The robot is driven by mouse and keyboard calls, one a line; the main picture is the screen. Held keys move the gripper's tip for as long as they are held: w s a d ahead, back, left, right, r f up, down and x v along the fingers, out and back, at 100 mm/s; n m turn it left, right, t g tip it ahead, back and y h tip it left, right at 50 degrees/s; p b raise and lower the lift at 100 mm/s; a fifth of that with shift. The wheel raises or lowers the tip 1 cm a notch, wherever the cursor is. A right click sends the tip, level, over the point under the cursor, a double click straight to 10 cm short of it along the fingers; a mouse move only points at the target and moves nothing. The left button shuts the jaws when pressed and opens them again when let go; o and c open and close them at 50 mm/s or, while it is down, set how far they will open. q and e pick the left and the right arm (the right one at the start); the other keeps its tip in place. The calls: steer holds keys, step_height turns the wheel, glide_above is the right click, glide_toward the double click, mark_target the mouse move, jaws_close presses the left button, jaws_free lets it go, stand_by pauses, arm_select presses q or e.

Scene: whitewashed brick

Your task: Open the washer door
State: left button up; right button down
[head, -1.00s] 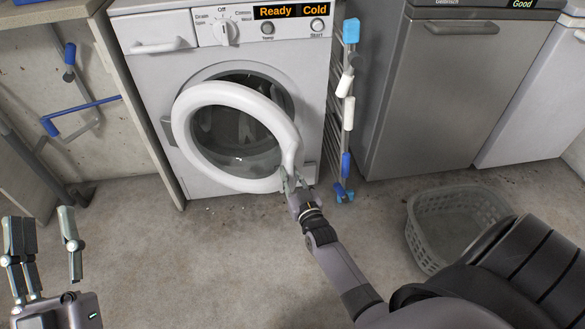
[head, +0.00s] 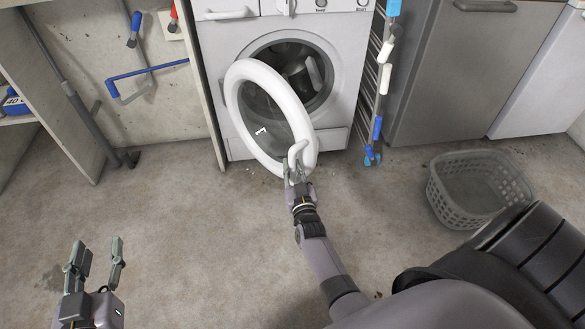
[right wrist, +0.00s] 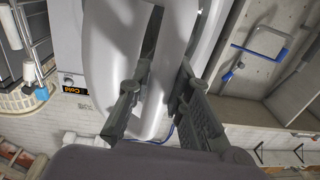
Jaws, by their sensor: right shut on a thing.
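The white washer (head: 343,35) stands at the top middle of the head view. Its round white-rimmed door (head: 240,95) is swung out on its left-hand hinge, and the dark drum opening (head: 298,72) shows behind it. My right gripper (head: 296,174) is shut on the door handle (head: 298,153) at the rim's lower right edge. In the right wrist view the fingers (right wrist: 155,100) sit on both sides of the white handle (right wrist: 158,85). My left gripper (head: 97,256) is open and empty at the lower left, far from the washer.
A grey laundry basket (head: 448,205) stands on the floor at the right. A folded drying rack (head: 377,100) stands between the washer and a grey appliance (head: 455,70). A wooden panel (head: 205,80) borders the washer's left side. The middle floor is clear.

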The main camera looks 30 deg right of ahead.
steer(key=shift+w+r, duration=0.1)
steer(key=shift+r, duration=0.05)
steer(key=c, duration=1.6)
jaws_free()
steer(key=shift+a, duration=0.1)
steer(key=shift+c, duration=0.2)
steer(key=shift+o, duration=0.5)
